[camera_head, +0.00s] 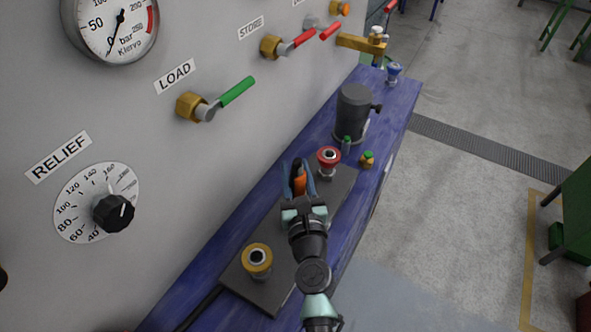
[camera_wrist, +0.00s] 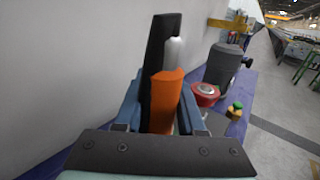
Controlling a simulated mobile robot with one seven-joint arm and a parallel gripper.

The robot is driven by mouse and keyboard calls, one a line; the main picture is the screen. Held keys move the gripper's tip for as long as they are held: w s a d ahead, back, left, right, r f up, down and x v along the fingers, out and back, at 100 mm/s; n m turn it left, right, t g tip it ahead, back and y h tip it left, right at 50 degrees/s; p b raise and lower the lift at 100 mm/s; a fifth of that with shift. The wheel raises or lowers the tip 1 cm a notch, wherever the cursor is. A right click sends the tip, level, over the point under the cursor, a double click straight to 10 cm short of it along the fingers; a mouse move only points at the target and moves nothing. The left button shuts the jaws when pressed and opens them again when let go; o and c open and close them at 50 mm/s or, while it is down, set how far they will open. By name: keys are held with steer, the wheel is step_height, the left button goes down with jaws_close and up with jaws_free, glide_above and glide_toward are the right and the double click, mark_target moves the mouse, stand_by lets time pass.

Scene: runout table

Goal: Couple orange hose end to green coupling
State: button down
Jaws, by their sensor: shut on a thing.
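My gripper (camera_head: 299,180) is over the dark plate on the blue table, between a yellow-ringed coupling and a red-ringed coupling. Its jaws are shut on the orange hose end (camera_head: 300,184). In the wrist view the orange hose end (camera_wrist: 166,98) stands between the fingers, with a silver tip (camera_wrist: 173,52) above it and a black piece beside it. No green-ringed coupling shows clearly on the plate; my gripper and arm cover part of the plate.
The yellow-ringed coupling (camera_head: 257,260) is at the near end of the plate (camera_head: 238,281). The red-ringed coupling (camera_head: 328,161) is just beyond my gripper. A dark grey canister (camera_head: 353,112) stands further back. The grey panel with valves and dial borders the left side.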

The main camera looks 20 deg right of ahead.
steer(key=shift+f+b, duration=0.35)
steer(key=shift+f, duration=0.15)
steer(key=shift+c, duration=2.2)
jaws_free()
steer(key=shift+s, duration=0.15)
steer(key=b+v, duration=0.1)
steer(key=v, duration=1.1)
steer(key=shift+s+a, duration=0.2)
steer(key=shift+s, duration=0.15)
steer(key=shift+r, duration=0.1)
